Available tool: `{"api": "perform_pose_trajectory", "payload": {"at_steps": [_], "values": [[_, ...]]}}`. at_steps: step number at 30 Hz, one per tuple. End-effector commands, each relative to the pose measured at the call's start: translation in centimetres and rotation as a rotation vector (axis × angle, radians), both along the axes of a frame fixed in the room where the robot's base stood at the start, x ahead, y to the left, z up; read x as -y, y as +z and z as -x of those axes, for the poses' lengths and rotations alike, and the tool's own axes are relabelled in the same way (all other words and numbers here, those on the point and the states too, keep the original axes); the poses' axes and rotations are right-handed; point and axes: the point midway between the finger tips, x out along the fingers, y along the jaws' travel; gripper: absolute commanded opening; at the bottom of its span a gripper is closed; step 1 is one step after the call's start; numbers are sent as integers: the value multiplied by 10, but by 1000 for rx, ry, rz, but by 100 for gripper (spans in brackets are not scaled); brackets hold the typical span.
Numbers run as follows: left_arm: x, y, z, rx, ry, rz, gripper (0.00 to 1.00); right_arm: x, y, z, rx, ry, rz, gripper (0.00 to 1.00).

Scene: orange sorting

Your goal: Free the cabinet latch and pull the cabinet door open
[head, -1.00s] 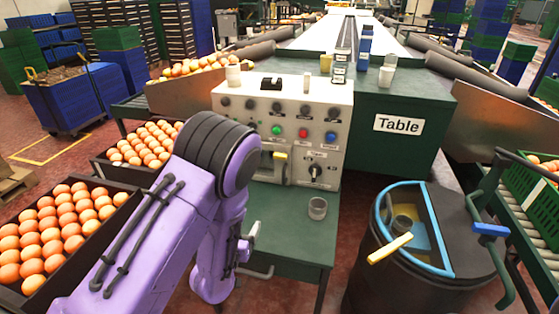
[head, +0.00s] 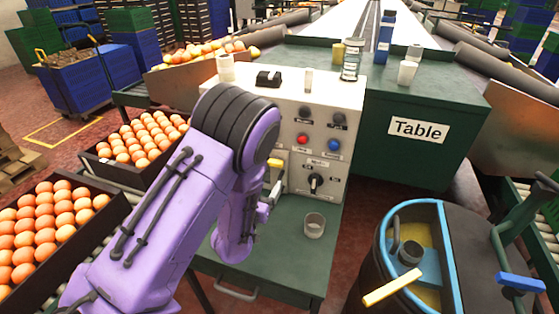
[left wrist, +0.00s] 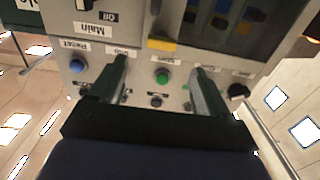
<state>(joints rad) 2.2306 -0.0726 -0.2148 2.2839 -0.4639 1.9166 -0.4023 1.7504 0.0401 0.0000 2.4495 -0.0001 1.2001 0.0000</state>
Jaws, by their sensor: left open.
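The white control cabinet (head: 318,112) stands on the green bench and carries knobs and coloured buttons. Its latch (head: 275,163) has a yellow grip and sits on the front, partly hidden behind my purple left arm. My left gripper (head: 268,203) is just in front of and below the latch in the head view. In the left wrist view, where the panel appears upside down, my open, empty left gripper (left wrist: 160,70) faces the panel, with the yellow latch grip (left wrist: 163,43) beyond the fingertips. The cabinet door (left wrist: 225,22) with a dark window appears shut. My right gripper is not in view.
A small clear cup (head: 314,225) stands on the bench (head: 290,262) near the gripper. A dark bin (head: 378,275) with a blue rim stands at front right. Small containers (head: 350,63) stand on the cabinet and table.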

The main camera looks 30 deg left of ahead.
Motion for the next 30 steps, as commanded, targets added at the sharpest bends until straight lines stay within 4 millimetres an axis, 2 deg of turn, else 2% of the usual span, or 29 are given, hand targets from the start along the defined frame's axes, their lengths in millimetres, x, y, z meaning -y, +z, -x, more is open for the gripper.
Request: {"api": "perform_pose_trajectory", "payload": {"at_steps": [9, 12, 16, 23, 24, 26, 30], "values": [[-17, 2, -67, 4, 3, 2, 77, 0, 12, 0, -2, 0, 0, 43], [-20, 1, -81, 0, 2, 2, 77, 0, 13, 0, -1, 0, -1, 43], [-23, 0, -91, 0, 2, 1, 77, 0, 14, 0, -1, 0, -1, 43], [-23, 0, -93, -1, 1, 0, 77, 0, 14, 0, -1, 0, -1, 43], [-23, 0, -92, -1, 1, 0, 70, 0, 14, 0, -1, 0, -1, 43], [-23, 0, -92, -1, 1, 0, 51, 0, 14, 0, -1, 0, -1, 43], [-23, 0, -92, -1, 1, 0, 5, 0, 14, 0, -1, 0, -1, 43]]}}
